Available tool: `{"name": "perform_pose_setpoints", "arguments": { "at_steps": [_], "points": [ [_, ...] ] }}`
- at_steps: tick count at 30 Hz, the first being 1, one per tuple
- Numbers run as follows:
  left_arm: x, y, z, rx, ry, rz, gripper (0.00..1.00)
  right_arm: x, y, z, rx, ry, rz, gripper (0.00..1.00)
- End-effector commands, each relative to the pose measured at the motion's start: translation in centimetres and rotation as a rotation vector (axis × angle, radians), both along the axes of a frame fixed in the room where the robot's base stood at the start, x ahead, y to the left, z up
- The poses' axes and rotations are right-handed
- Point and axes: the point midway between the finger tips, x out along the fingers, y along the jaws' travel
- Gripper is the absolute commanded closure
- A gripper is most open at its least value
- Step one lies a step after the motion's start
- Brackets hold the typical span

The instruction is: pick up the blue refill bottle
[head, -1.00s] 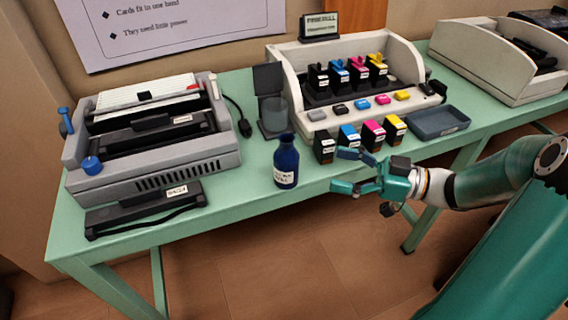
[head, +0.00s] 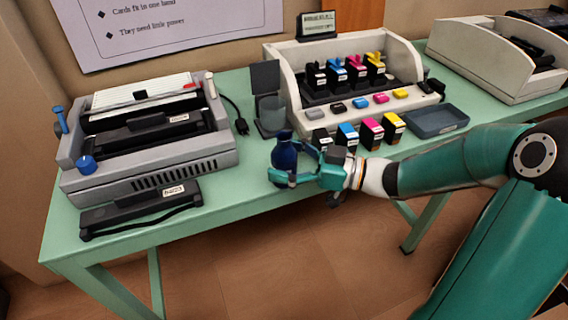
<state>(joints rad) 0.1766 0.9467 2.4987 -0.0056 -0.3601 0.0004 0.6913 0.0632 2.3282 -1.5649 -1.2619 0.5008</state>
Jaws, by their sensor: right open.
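The blue refill bottle (head: 284,153) stands upright on the green table, left of the small ink cartridges. My right gripper (head: 290,166) reaches it from the right. Its teal fingers are open, one in front of the bottle's lower part and the other at its right side toward the back. The fingers hide the bottle's label and part of its base. I cannot tell whether they touch it. My left gripper is not in view.
Several ink cartridges (head: 371,134) stand close behind my right gripper. Behind them is a white cartridge station (head: 411,61). A dark tray (head: 436,121) lies to the right.

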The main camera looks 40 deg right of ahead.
Motion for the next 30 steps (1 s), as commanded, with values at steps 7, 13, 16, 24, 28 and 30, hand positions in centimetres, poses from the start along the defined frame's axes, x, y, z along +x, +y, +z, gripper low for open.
{"name": "perform_pose_setpoints", "arguments": {
  "at_steps": [7,13,16,24,28,30],
  "points": [
    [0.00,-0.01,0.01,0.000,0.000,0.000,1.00,0.00,-0.03,0.02,0.000,0.000,0.000,0.32],
    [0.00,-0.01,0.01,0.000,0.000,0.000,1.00,-0.02,-0.04,0.02,-0.001,-0.001,0.000,0.65],
    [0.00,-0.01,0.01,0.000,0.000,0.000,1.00,-0.03,-0.05,0.02,-0.001,-0.001,-0.001,0.82],
    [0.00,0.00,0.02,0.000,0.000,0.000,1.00,-0.03,-0.06,0.06,0.000,-0.001,-0.001,0.88],
    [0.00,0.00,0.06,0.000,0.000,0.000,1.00,-0.03,-0.07,0.15,0.000,-0.001,-0.001,0.88],
    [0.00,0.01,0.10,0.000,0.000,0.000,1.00,-0.04,-0.07,0.27,0.000,-0.001,-0.001,0.88]
  ]
}}
